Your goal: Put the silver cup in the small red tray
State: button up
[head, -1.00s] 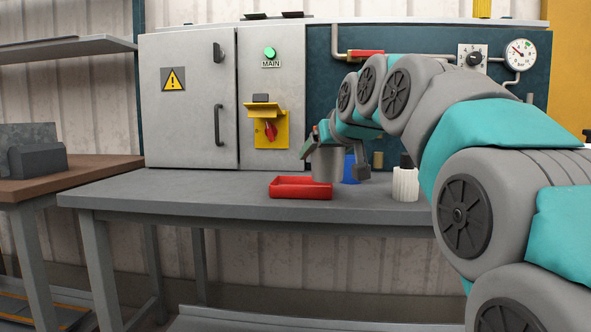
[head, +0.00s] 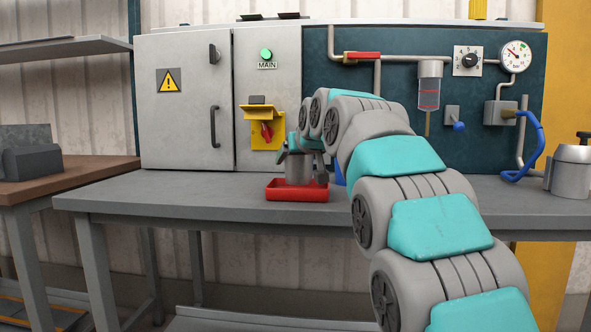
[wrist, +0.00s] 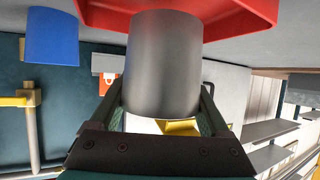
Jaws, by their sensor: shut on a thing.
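The silver cup (head: 298,172) is upright at the small red tray (head: 297,195) on the grey bench. Its base appears within the tray's outline, and I cannot tell whether it rests on the tray floor. In the wrist view, which is upside down, the cup (wrist: 165,65) sits between the fingers of my gripper (wrist: 165,90). The red tray (wrist: 235,14) shows right at the cup's base there.
A blue object (wrist: 52,36) stands beside the tray, mostly hidden by my arm in the head view. A silver canister (head: 570,170) stands at the bench's far right. The bench (head: 160,193) is clear left of the tray. A control cabinet (head: 185,110) rises behind.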

aim_at(303, 160)
jog(key=shift+f, duration=1.3)
jog(key=shift+f, duration=0.2)
jog(key=o, duration=1.3)
jog(key=shift+o, duration=0.2)
jog(key=shift+r, duration=0.2)
jog(key=shift+s+d+r, duration=0.15)
jog(key=shift+s+r, duration=0.1)
jog(key=shift+s, duration=0.1)
jog(key=v, duration=1.1)
jog(key=shift+s+b, duration=0.1)
jog(key=shift+b, duration=0.3)
